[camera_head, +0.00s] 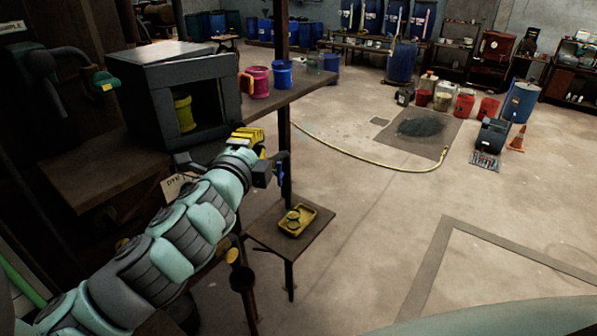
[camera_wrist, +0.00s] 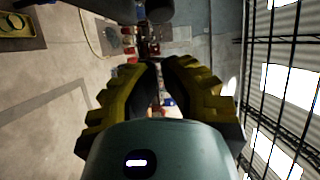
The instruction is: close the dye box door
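The dye box (camera_head: 160,55) is a dark grey box on a brown bench at the left of the head view. Its front shows a dark square opening, with a yellow container (camera_head: 184,112) inside. A dark frame edges the opening; I cannot tell for sure which part is the door. My gripper (camera_head: 250,138) has yellow fingers and is in front of and below the box's right front corner, in the picture. I cannot tell whether it touches the box. In the wrist view its fingers (camera_wrist: 160,64) are close together with a narrow gap, and no held object shows.
A pink bucket (camera_head: 258,82) and a blue bucket (camera_head: 282,76) stand on the bench right of the box. A dark post (camera_head: 283,165) rises close beside my gripper. A small table (camera_head: 310,240) with a yellow tray (camera_head: 299,228) stands below. The floor to the right is mostly clear.

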